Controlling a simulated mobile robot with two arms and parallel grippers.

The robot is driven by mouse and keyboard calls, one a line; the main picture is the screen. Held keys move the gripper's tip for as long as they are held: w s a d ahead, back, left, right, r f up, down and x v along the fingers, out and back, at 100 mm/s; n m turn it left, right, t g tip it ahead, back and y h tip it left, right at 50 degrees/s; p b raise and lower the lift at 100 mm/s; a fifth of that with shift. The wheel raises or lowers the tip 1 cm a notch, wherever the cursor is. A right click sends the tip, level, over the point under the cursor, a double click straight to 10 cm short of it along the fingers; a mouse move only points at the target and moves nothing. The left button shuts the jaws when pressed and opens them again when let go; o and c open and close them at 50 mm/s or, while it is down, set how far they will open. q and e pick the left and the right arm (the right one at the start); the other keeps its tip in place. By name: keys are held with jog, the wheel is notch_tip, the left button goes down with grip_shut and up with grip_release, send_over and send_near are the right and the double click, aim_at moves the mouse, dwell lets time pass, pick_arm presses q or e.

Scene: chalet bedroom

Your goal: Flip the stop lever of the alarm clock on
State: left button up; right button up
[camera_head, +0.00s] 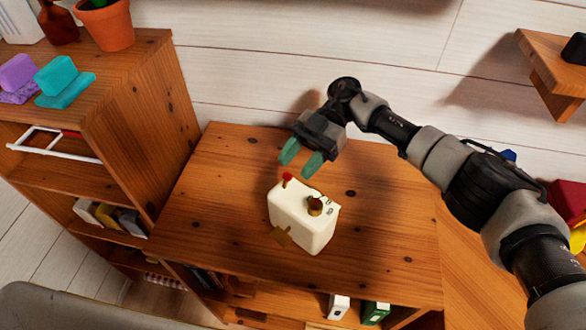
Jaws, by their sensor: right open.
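The alarm clock (300,222) is a cream box standing on the wooden cabinet top (205,225). A short lever with a red tip (287,178) sticks up at its top left corner. My left gripper is not in view.
A taller wooden shelf unit (130,110) stands at the left, with a terracotta pot (107,26) and purple and teal blocks on top. A wall shelf (548,70) is at the upper right. The cabinet top around the clock is clear.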

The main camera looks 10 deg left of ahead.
jog(key=b+v, duration=0.2)
jog(key=v, duration=0.3)
jog(key=shift+w, duration=0.2)
